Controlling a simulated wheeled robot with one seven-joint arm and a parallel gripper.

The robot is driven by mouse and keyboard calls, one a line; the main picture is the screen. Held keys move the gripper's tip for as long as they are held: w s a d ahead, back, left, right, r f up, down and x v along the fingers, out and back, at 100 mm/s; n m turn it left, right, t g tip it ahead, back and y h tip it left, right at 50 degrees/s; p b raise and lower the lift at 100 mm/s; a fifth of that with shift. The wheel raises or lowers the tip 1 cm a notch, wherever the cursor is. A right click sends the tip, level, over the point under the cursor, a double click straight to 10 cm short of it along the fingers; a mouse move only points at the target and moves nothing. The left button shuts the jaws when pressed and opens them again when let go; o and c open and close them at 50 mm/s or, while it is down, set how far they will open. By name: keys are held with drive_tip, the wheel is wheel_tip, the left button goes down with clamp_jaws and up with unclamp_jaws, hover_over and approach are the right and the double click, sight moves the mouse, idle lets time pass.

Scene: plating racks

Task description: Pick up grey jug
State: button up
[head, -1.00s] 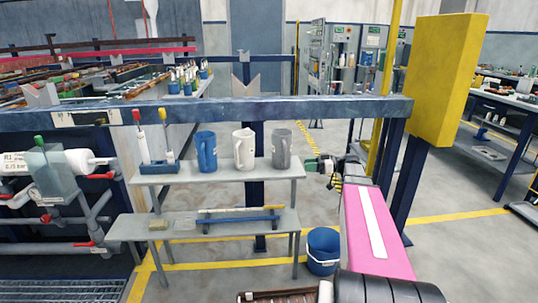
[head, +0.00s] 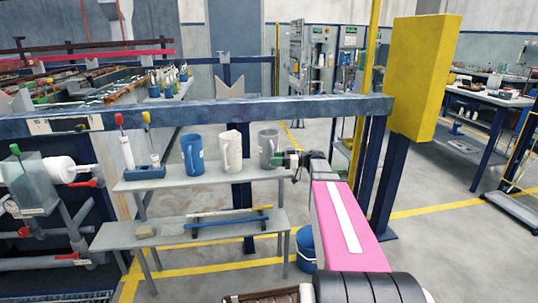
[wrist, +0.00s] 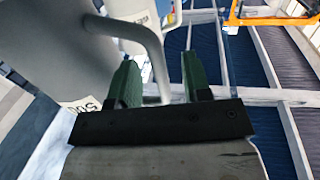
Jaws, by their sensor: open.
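The grey jug (head: 267,150) stands upright at the right end of the upper shelf, right of the white jug (head: 231,152) and the blue jug (head: 193,155). My gripper (head: 284,159) is at its right side, close to the handle. In the wrist view the grey jug (wrist: 62,50) fills the upper left, with its handle (wrist: 155,52) reaching between the open green fingers of my gripper (wrist: 160,80). The fingers are apart, and I cannot tell whether either touches the handle.
The upper shelf (head: 150,182) also holds a blue stand (head: 145,172) with two upright tools at its left. A lower bench (head: 110,236) carries rods and small blocks. A blue beam (head: 330,106) runs above and behind the jugs. A blue bucket (head: 305,240) stands on the floor.

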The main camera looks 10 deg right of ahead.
drive_tip(key=a, duration=0.3)
drive_tip(key=shift+w+a+r, duration=0.1)
drive_tip(key=shift+w+r, duration=0.05)
drive_tip(key=shift+w, duration=0.25)
clamp_jaws()
drive_tip(key=shift+r, duration=0.1)
